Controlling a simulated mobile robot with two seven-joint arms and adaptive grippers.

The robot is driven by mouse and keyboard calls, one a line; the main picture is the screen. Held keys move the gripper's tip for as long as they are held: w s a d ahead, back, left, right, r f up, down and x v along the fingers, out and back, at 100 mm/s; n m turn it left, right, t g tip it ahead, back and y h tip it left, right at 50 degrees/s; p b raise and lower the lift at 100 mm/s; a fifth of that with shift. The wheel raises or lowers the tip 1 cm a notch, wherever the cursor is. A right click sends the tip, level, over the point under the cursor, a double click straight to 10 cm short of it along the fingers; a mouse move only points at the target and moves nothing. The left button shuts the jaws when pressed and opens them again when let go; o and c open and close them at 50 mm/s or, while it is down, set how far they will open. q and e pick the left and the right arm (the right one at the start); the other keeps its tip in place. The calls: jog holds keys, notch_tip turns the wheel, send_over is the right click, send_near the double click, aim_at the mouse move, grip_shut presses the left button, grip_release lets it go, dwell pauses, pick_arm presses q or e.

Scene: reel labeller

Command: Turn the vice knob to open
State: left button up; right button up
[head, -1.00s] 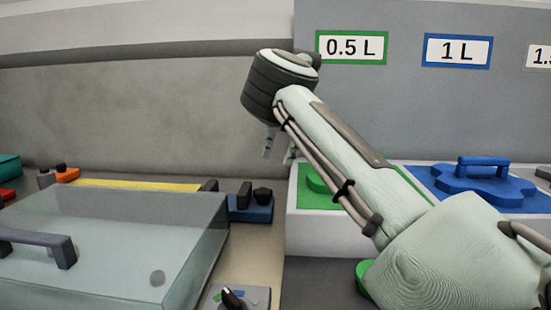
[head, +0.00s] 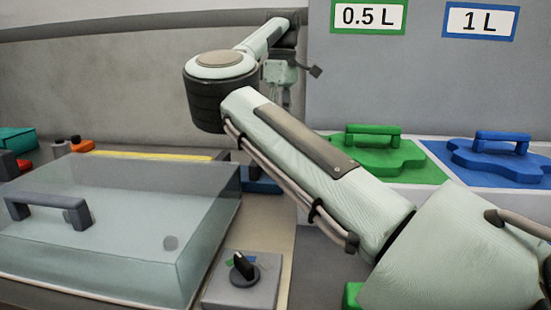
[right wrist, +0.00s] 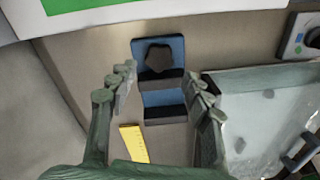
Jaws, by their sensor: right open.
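The vice is a blue block with dark jaws; in the right wrist view it (right wrist: 172,98) lies ahead, between and beyond my fingers. Its dark lobed knob (right wrist: 160,59) sits at the far end. A gap shows between the two jaws. My right gripper (right wrist: 161,88) is open and empty, its fingers spread to either side of the vice, apart from the knob. In the head view only a bit of the blue vice (head: 262,184) shows; my right arm hides the knob. My left gripper is not in view.
A clear-lidded box (head: 110,215) with a grey handle stands left of the vice. A grey box with a black selector knob (head: 243,267) is in front. A yellow strip (right wrist: 133,143) lies near the vice. Green (head: 373,155) and blue (head: 490,158) handled pieces sit at right.

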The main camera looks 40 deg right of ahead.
jog(key=shift+w+a+r+m+h, duration=0.15)
jog(key=shift+a+m+h, duration=0.25)
jog(key=shift+m, duration=0.6)
jog(key=shift+f, duration=0.25)
notch_tip(320, 180, down, 7)
jog(key=shift+f, duration=0.15)
jog(key=c, duration=0.9)
